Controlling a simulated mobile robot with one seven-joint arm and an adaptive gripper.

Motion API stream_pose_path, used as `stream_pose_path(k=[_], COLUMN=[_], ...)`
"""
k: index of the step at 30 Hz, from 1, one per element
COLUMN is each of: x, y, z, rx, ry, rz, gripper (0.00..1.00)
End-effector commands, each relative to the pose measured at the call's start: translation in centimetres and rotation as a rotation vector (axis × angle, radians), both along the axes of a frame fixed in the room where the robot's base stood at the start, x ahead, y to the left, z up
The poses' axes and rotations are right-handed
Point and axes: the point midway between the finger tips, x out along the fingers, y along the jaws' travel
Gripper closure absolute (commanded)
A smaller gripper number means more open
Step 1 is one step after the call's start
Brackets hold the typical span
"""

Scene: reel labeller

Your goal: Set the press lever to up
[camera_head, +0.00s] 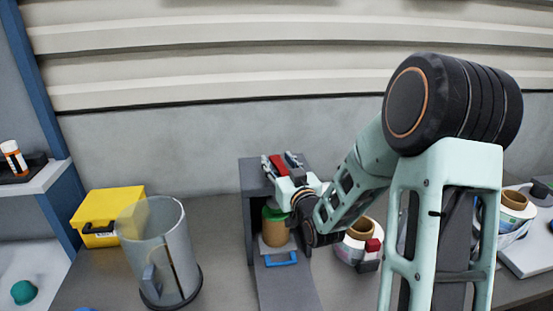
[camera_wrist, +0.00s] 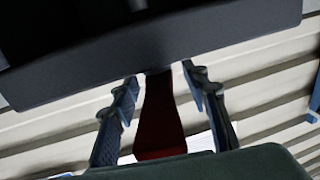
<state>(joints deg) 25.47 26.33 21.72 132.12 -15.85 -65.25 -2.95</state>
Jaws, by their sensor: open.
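The press is a dark grey frame (camera_head: 247,215) on the bench, left of my forearm in the head view. Its red lever (camera_head: 278,165) shows at the top of the frame. My gripper (camera_head: 280,158) is at the top front of the press, with its fingers apart on either side of the lever. In the wrist view, the red lever (camera_wrist: 160,125) runs from the grey housing (camera_wrist: 225,50) down between the two open fingers, with gaps beside it. The lever's exact angle is hard to tell, and my wrist hides part of the press.
A clear bin (camera_head: 160,250) and a yellow box (camera_head: 108,212) stand to the left. A label reel (camera_head: 352,245) is to the right, partly behind my arm.

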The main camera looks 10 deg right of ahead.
Motion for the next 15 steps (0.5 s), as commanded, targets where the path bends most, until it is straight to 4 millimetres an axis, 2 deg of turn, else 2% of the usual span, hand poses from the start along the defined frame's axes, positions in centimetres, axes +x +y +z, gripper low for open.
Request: stream_pose_path(k=[6, 15], x=[-0.01, 0.01], y=[0.00, 0.01], z=[-0.02, -0.01], rx=[0.000, 0.000], ry=[0.000, 0.000], rz=[0.000, 0.000], gripper=[0.58, 0.90])
